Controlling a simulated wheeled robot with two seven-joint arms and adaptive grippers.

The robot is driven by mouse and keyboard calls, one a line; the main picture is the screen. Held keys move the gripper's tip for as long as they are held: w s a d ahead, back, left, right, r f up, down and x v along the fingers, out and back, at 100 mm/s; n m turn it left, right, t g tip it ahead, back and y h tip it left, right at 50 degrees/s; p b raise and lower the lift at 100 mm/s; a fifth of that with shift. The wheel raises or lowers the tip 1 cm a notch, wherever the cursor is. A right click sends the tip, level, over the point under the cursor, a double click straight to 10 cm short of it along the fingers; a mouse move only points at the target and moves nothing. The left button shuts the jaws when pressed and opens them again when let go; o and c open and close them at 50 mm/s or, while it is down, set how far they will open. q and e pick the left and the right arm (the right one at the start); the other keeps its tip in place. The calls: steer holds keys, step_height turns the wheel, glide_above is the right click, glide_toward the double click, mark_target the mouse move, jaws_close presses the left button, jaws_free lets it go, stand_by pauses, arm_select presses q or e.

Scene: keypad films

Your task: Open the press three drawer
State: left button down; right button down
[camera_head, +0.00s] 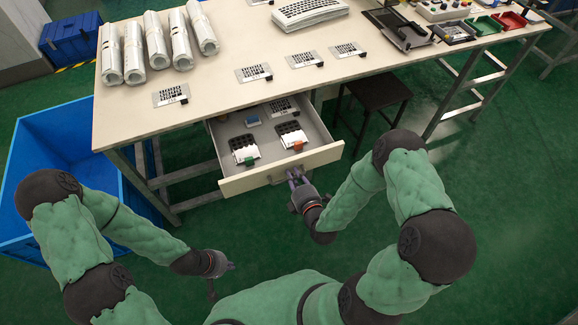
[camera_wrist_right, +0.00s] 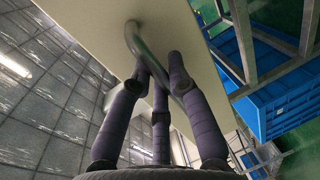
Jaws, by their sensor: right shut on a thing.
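The drawer (camera_head: 245,181) under the table is pulled out, with its beige front facing me. Its metal handle (camera_wrist_right: 137,42) shows close up in the right wrist view, against the drawer front (camera_wrist_right: 90,14). My right gripper (camera_head: 296,180) is at the right part of the drawer front, with its fingers (camera_wrist_right: 162,80) shut around the handle bar. Inside the drawer lie two dark-and-white keypad pieces, one with a green clip (camera_head: 249,161) and one with a red-orange clip (camera_head: 297,145). My left gripper (camera_head: 222,279) is open and empty, low in front of the table.
The table (camera_head: 225,80) holds several rolled films (camera_head: 155,48), several flat keypad sheets (camera_head: 304,60), and a keyboard stack (camera_head: 308,11). A dark stool (camera_head: 378,93) stands right of the drawer. A blue bin (camera_head: 62,130) stands at the left. Green floor in front is clear.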

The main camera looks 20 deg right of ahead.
steer(key=v, duration=0.4)
steer(key=shift+s+f, duration=0.1)
steer(key=shift+f, duration=0.35)
steer(key=c, duration=1.2)
jaws_free()
steer(key=shift+o, duration=0.2)
steer(key=v, duration=0.7)
steer(key=shift+s, duration=0.15)
